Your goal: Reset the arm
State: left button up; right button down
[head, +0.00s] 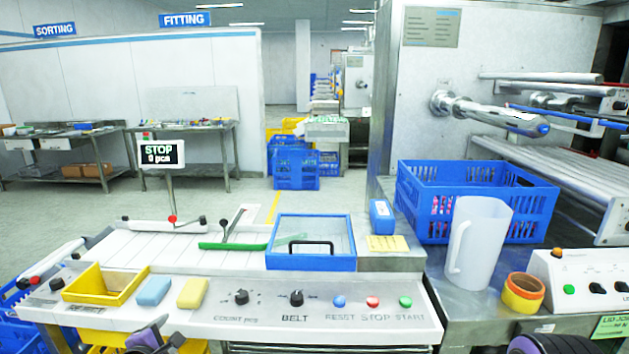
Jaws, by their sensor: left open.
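A green arm (232,246) lies across the right part of the white slatted belt (150,246). A thin lever with a dark knob rises from it and leans to the right. My left gripper (155,337) is open at the bottom edge, in front of the console and below the yellow tray, well apart from the green arm. Only its top shows. A dark and purple part of my right arm shows at the bottom right edge; its fingers are not in view. The console (250,318) carries a RESET button (338,302), a STOP button (372,302) and a START button (405,302).
A blue-framed clear lid (311,243) with a black handle stands right of the belt. A yellow tray (105,284), blue sponge (154,290) and yellow sponge (193,292) line the console's left. A white jug (478,242), tape roll (522,293) and blue crate (540,207) stand at right.

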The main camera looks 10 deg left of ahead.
pick_arm(q)
jog(key=s+d+f+m+g, duration=0.3)
jog(key=s+d+f+m, duration=0.2)
jog(key=s+f, duration=0.2)
jog(key=s+d+f+m+g, duration=0.3)
jog(key=s+d+f+m, duration=0.15)
jog(key=s+f, duration=0.35)
jog(key=s+f+m+g, duration=0.2)
jog(key=s+f+m, duration=0.1)
jog(key=s, duration=0.6)
jog(key=s+f+m+g+y, duration=0.1)
jog(key=s+f+m+g, duration=0.1)
jog(key=s, duration=0.7)
jog(key=f+m, duration=0.1)
jog(key=m, duration=0.1)
jog(key=shift+s+f+m, duration=0.3)
jog(key=shift+f+m, duration=0.05)
jog(key=shift+f, duration=0.05)
